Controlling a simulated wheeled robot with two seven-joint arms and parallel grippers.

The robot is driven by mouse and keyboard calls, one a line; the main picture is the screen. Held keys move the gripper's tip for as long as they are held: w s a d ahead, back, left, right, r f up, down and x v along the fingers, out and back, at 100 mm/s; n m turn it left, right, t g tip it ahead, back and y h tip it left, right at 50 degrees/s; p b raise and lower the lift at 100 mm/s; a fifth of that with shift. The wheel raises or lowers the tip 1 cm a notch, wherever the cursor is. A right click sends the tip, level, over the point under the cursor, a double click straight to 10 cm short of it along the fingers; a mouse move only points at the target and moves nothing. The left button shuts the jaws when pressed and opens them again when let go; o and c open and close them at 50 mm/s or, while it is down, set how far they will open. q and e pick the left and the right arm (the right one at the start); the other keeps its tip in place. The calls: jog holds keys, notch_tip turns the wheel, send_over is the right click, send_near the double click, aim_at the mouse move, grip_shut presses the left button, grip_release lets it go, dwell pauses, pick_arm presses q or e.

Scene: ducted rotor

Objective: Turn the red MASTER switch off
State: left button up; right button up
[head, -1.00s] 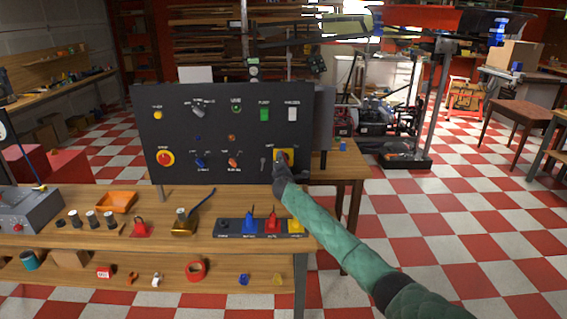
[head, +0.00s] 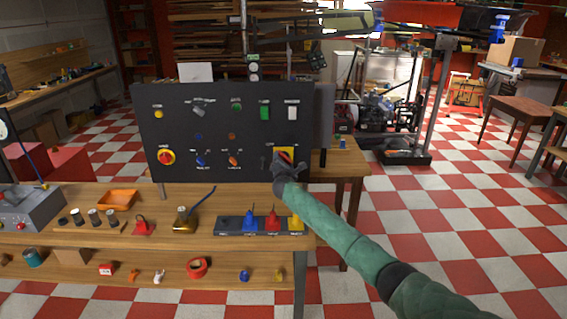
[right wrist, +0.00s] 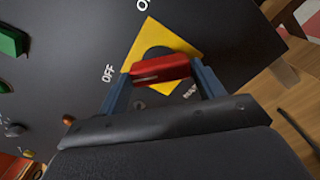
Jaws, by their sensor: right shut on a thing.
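The red MASTER switch handle (right wrist: 160,69) sits on a yellow square plate (right wrist: 185,42) with a dark round centre. My right gripper (right wrist: 160,78) is shut on the red handle, with one blue finger at each end of it in the right wrist view. An OFF label (right wrist: 108,73) is left of the plate and a cut-off label is above it. In the head view the yellow plate (head: 278,151) is at the lower right of the black panel, and the red handle (head: 286,155) shows tilted above my right gripper (head: 285,163). My left gripper is not in view.
The black panel (head: 220,108) carries other controls, among them a red stop button (head: 166,157), a green rocker (head: 264,112) and a white rocker (head: 292,113). The wooden bench (head: 190,238) below holds an orange tray (head: 117,200) and a row of coloured plugs.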

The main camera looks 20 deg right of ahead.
jog(key=shift+f, duration=0.1)
jog(key=o, duration=1)
jog(key=shift+c, duration=0.2)
jog(key=shift+s, duration=0.1)
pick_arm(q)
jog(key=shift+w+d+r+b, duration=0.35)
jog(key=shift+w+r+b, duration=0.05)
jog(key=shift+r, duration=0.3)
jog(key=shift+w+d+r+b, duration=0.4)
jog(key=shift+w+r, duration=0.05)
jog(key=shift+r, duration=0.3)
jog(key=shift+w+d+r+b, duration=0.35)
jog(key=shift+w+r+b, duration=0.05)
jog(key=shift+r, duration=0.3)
pick_arm(e)
jog(key=v, duration=0.7)
jog(key=shift+s, duration=0.25)
jog(key=shift+a, duration=0.1)
